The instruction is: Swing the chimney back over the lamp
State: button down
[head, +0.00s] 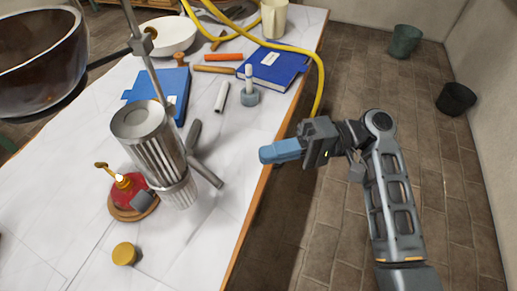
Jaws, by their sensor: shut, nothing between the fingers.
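The chimney (152,140) is a ribbed silver metal cylinder, upright beside a metal stand rod (143,50). The red lamp (128,186), with a brass top and a bright spot at its wick, sits on a round wooden base (134,211). It is left of the chimney's lower part, which overlaps its right side in the picture. A grey bar (205,172) sticks out to the right from behind the chimney. My gripper (264,154), with blue fingertips, is shut and empty. It is right of the chimney, near the table's right edge, apart from everything.
A yellow knob-like piece (124,253) lies in front of the lamp. Blue books (272,66), a white tube (221,97), a small grey holder (249,97) and a yellow hose (318,75) are farther back. A dark bowl (40,60) hangs at left. The front right tabletop is clear.

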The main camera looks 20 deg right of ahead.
aim_at(189, 172)
jog(key=a, duration=0.4)
jog(key=a+p, duration=0.1)
jog(key=a, duration=0.3)
jog(key=a+p, duration=0.1)
jog(key=a, duration=0.3)
jog(key=shift+w+a, duration=0.15)
jog(key=shift+w, duration=0.15)
